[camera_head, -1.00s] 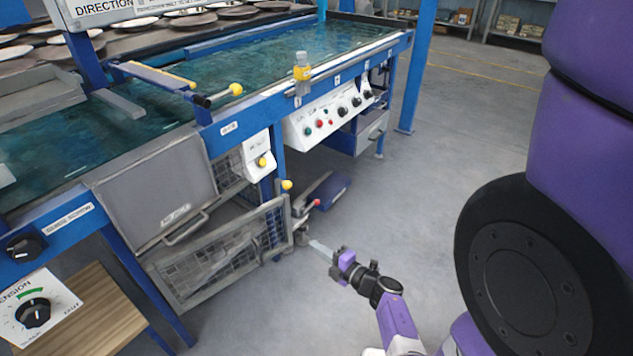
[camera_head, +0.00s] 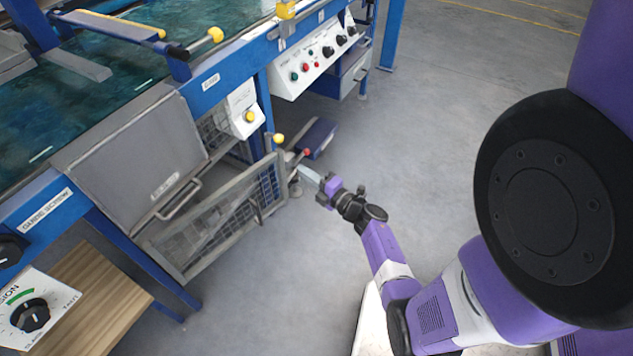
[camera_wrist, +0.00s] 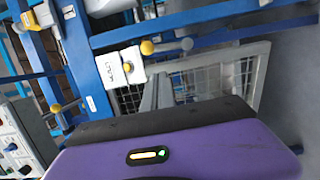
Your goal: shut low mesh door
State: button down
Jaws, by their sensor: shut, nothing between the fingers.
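The low mesh door (camera_head: 213,226) is a grey metal frame with wire mesh, under the blue machine table. It stands open, angled out from the frame, with its right end toward my gripper. My gripper (camera_head: 305,175) is shut and empty, its light fingers pointing left beside the door's right end. I cannot tell whether they touch it. In the wrist view the mesh door (camera_wrist: 254,66) shows behind the purple gripper body, and the grey fingers (camera_wrist: 158,92) point toward it.
A grey panel with a handle (camera_head: 135,165) hangs above the door. A white box with a yellow knob (camera_head: 246,117) and a control panel (camera_head: 312,66) are on the table's front. A red-tipped pedal (camera_head: 307,152) lies behind the fingers. The floor (camera_head: 275,290) in front is clear.

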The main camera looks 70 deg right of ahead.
jog(key=b+x, duration=0.1)
jog(key=x, duration=0.5)
jog(key=shift+w, duration=0.1)
